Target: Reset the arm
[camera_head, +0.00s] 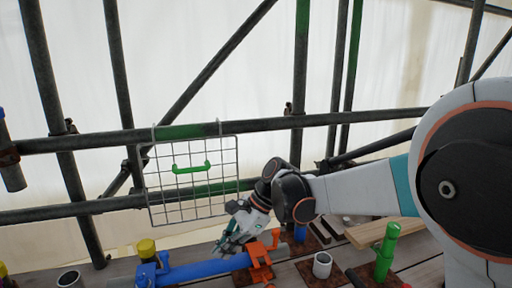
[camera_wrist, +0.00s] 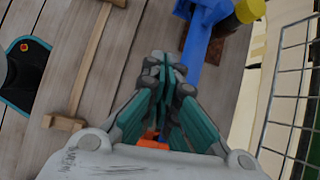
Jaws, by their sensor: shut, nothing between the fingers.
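My gripper (camera_head: 229,238) is at the end of my arm, low in the middle of the head view, in front of the wire grid panel. In the wrist view its teal and grey fingers (camera_wrist: 166,70) are together with nothing between them. In the head view it is close above a blue tube (camera_head: 205,269) with an orange clamp (camera_head: 259,257). Whether it touches the tube I cannot tell. In the wrist view blue and orange parts show behind and beyond the fingers.
A wire grid (camera_head: 155,190) with a green handle (camera_head: 192,168) hangs from the scaffold rail (camera_head: 260,124). A wooden bar (camera_wrist: 88,60) lies left of the fingers.

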